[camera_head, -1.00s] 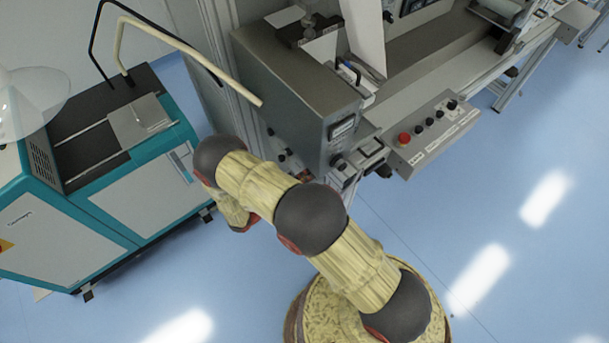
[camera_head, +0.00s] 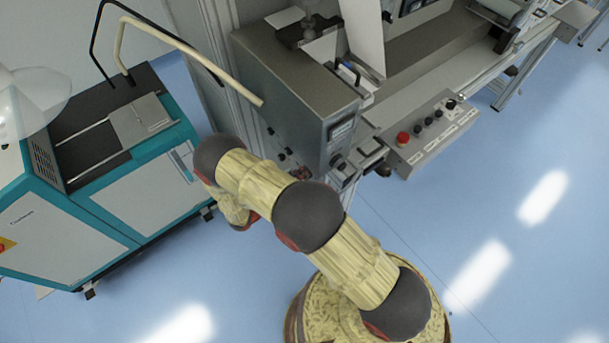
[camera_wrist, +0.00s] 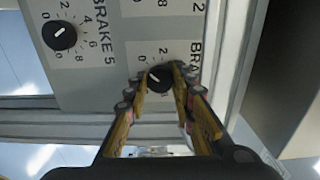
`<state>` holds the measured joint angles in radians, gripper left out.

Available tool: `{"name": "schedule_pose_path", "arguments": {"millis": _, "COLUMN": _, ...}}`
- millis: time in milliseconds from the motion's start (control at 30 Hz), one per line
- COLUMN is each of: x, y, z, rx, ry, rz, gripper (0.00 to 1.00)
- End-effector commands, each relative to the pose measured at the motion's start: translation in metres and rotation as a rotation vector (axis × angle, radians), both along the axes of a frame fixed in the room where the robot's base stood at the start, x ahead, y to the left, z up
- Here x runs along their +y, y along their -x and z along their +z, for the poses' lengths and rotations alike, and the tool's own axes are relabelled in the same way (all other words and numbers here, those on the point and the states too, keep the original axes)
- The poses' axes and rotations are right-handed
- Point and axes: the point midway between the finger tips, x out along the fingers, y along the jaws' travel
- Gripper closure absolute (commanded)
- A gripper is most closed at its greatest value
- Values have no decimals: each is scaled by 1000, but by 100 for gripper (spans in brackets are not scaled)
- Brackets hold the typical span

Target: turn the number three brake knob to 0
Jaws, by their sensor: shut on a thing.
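In the wrist view a black round knob (camera_wrist: 159,79) on a light grey panel sits between the fingers of my gripper (camera_wrist: 162,73). The fingers are shut on it from both sides. A small pale mark shows on its face, and scale numbers including 0 and 2 are printed beside it. Its label begins "BRA"; the rest is hidden, so I cannot read its number. Another black knob (camera_wrist: 59,36), beside the label "BRAKE 5", stands up and left, clear of my gripper. In the head view my arm hides the gripper and the held knob.
The grey machine cabinet (camera_head: 290,85) stands beyond my arm. A control box (camera_head: 431,134) with a red button (camera_head: 403,138) juts out to the right. A teal and grey unit (camera_head: 150,195) stands at left. Blue floor is open at right.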

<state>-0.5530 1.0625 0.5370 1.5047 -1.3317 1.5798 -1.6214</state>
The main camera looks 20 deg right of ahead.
Motion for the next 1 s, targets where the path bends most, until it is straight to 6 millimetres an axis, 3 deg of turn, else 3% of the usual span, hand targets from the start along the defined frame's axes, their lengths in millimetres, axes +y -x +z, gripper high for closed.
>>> {"name": "schedule_pose_path", "arguments": {"millis": 300, "x": 0, "y": 0, "z": -1, "rx": 3, "ry": -1, "rz": 2, "gripper": 100}}
{"name": "schedule_pose_path", "arguments": {"millis": 333, "x": 0, "y": 0, "z": -1, "rx": 3, "ry": -1, "rz": 2, "gripper": 74}}
{"name": "schedule_pose_path", "arguments": {"millis": 633, "x": 0, "y": 0, "z": 0, "rx": 1, "ry": -1, "rz": 1, "gripper": 57}}
{"name": "schedule_pose_path", "arguments": {"millis": 1000, "x": 4, "y": 1, "z": 0, "rx": 0, "ry": 0, "rz": 2, "gripper": 57}}
